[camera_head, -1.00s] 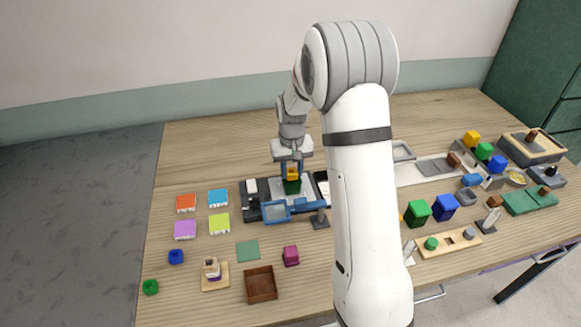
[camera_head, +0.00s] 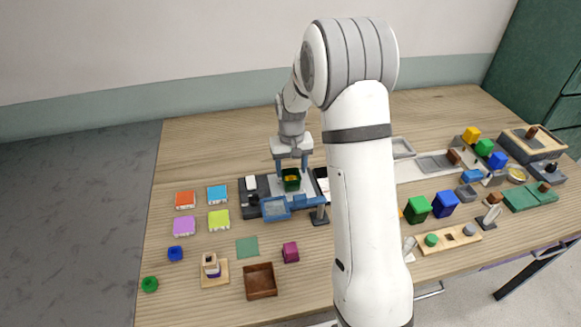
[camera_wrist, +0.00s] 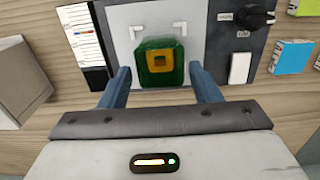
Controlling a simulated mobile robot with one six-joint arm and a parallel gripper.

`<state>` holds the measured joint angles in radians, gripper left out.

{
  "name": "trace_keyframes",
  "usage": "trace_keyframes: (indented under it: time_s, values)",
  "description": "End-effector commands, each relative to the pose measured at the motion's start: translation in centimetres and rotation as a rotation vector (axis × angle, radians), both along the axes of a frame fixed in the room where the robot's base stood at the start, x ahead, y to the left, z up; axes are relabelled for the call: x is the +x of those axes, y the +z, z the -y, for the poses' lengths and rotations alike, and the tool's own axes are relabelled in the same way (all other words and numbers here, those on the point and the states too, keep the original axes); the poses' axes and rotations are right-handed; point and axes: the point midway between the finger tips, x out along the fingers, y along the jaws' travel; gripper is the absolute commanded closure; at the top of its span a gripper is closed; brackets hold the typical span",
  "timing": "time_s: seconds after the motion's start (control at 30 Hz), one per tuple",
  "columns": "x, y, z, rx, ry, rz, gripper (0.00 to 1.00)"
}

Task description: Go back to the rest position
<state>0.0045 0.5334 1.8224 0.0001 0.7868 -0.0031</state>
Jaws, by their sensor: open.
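My gripper (camera_head: 291,163) is open, its two blue fingers pointing down above a dark green open box (camera_head: 291,181) in the head view. In the wrist view the gripper (camera_wrist: 163,88) has a finger on either side of the green box (camera_wrist: 147,64), and nothing is pinched between them. A yellow piece (camera_wrist: 160,60) with a dark hole sits inside the box. The box stands on a light plate (camera_wrist: 205,20) with white corner marks. I cannot tell how far above the box the fingertips are.
The plate belongs to a dark device with a black knob (camera_wrist: 258,14) and white switch (camera_wrist: 240,68). Coloured blocks, a brown box (camera_head: 260,281) and a wooden holder (camera_head: 215,273) lie to the left and front.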

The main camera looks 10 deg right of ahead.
Motion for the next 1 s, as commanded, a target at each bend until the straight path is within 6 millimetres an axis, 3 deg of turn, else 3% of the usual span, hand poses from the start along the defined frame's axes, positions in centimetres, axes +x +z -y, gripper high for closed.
trace_keyframes:
  time_s: [0.4,0.73,0.87,1.0]
  values:
    - [0.1,6.3,0.0,0.0,0.001,0.005,0.43]
    - [-0.5,8.3,-0.1,0.0,0.001,0.008,0.43]
    - [-3.0,10.6,-0.1,0.0,0.001,0.038,0.43]
    - [-7.5,13.7,0.0,-0.001,0.001,0.085,0.43]
